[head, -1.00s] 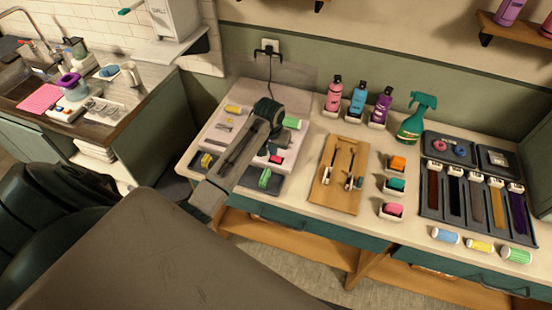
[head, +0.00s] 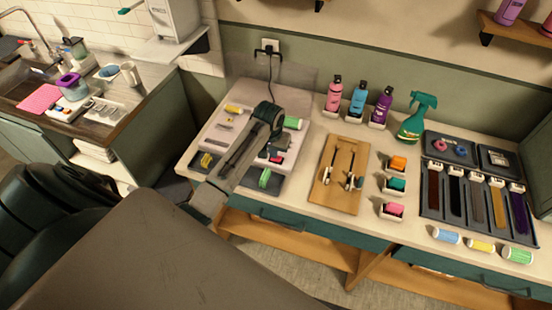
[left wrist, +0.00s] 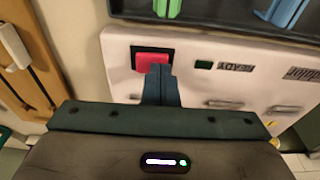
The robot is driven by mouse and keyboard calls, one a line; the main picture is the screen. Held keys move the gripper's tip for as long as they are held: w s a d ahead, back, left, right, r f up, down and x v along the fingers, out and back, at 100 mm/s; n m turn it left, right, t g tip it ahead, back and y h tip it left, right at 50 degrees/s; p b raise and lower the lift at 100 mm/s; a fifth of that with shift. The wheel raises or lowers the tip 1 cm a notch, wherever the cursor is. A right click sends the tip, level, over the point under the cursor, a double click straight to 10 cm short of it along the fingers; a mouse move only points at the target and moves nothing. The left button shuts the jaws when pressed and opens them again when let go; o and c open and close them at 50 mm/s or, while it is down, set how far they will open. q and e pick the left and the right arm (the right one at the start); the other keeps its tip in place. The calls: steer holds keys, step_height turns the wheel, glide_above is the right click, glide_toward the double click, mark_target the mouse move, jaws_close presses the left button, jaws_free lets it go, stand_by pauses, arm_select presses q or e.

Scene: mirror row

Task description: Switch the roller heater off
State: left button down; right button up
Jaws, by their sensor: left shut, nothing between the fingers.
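The roller heater (head: 212,143) is a pale box on the counter at the left, with rollers around it. It also shows in the left wrist view (left wrist: 118,62), upside down, with a red switch (left wrist: 152,60) in a dark frame and a small dark green square beside a "READY" label. The red switch (head: 278,159) shows small in the head view, partly hidden by my arm. My left gripper (left wrist: 160,72) is shut and empty, its tips overlapping the switch's near edge. I cannot tell whether they touch it. My right gripper is not in view.
A wooden board (head: 345,194) with two tools lies right of the heater. Bottles (head: 358,98) stand behind it, and a spray bottle (head: 416,118) farther right. A dark tray (head: 465,205) with hair swatches is at the right. A cable runs up to the wall socket (head: 270,46).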

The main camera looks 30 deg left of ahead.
arm_select(q)
steer(key=shift+s+f, duration=0.1)
steer(key=shift+f, duration=0.05)
step_height(320, 180, up, 2)
steer(key=shift+r+p, duration=0.1)
steer(key=shift+p, duration=0.65)
steer(key=shift+r, duration=2.4)
